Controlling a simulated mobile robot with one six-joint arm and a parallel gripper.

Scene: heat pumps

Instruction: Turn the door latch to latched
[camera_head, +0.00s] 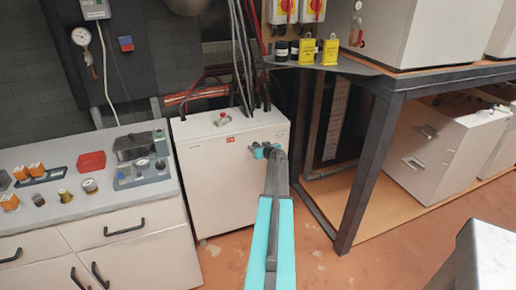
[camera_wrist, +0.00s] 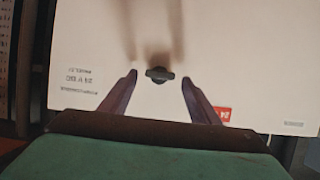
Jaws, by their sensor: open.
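The door latch (camera_wrist: 158,74) is a small dark knob on the white front panel of a cabinet (camera_head: 205,170). In the wrist view its long side lies about level across the picture. My gripper (camera_head: 263,150) is at the upper right of the cabinet front in the head view, where it hides the latch. In the wrist view the open fingers stand one on each side of the latch, with clear gaps and no visible contact. The panel (camera_wrist: 230,50) also carries a red label and small printed text.
A bench with gauges and fittings (camera_head: 100,200) stands left of the cabinet. A dark metal table frame (camera_head: 365,165) stands close on the right. Cables (camera_head: 240,60) rise from the cabinet top. The reddish floor (camera_head: 225,265) in front shows free room.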

